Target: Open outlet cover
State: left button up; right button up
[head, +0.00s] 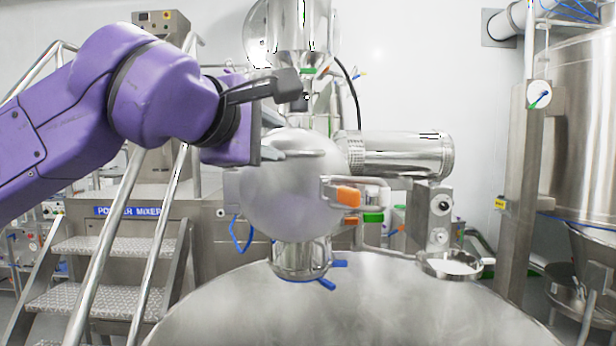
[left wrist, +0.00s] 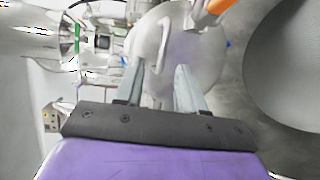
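The outlet cover appears to be the rounded steel dome (head: 285,195) in the middle of the head view, above the large steel vessel. It also shows in the left wrist view (left wrist: 205,60), with a pale curved bar (left wrist: 164,42) on its face that looks like a handle. An orange-gripped latch (head: 347,195) sits at its right side; the orange part also shows in the left wrist view (left wrist: 216,7). My left gripper (head: 299,134) is in front of the dome's upper part. Its two fingers (left wrist: 160,66) are apart with nothing held; contact cannot be told. My right gripper is out of view.
The big steel vessel top (head: 350,305) fills the lower middle. A horizontal steel cylinder (head: 400,155) and a small ring-shaped fitting (head: 450,264) stand right of the dome. Steps with handrails (head: 100,250) are at left, a tall tank (head: 590,130) at right.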

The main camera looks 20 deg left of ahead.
aim_at(298, 153)
pick_arm(q)
jog(key=p+x, duration=0.1)
jog(key=x, duration=0.4)
jog(key=p+x, duration=0.2)
jog(key=x, duration=0.3)
jog(key=shift+f, duration=0.2)
jog(key=shift+w+f, duration=0.2)
jog(key=shift+w, duration=0.15)
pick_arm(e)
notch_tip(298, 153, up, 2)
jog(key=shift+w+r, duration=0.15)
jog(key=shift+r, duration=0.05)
pick_arm(q)
jog(key=shift+s, duration=0.1)
grip_shut()
